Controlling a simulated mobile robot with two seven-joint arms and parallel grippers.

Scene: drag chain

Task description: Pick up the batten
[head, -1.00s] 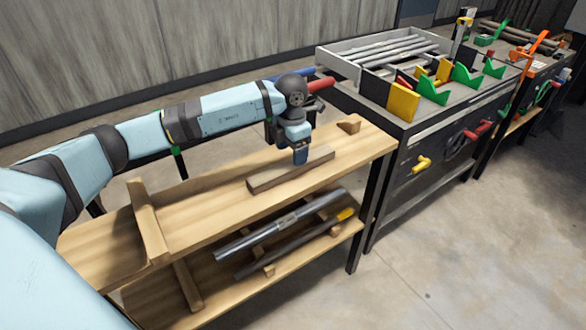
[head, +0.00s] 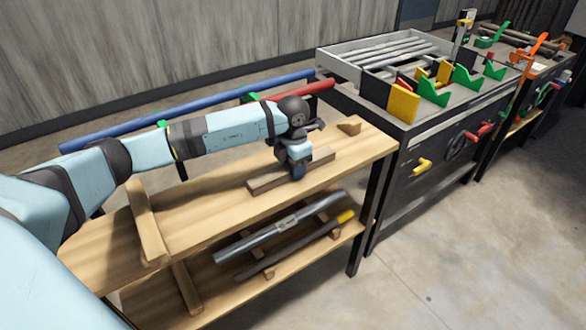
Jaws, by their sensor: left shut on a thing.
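The batten (head: 266,183) is a short brown wooden bar lying on the top board of the wooden bench (head: 215,208). My left gripper (head: 298,173) points down over the middle of the batten and is shut on it. The gripper covers the batten's middle; both ends show. The batten looks to be resting on the board, though I cannot tell whether there is a small gap. My right gripper is not in view.
A wooden crosspiece (head: 147,222) and a small wooden block (head: 350,126) are on the bench top. A metal bar (head: 270,232) and a dark yellow-ended bar (head: 290,247) lie on the lower shelf. Blue (head: 200,108) and red pipes run behind. A tool workbench (head: 440,120) stands at right.

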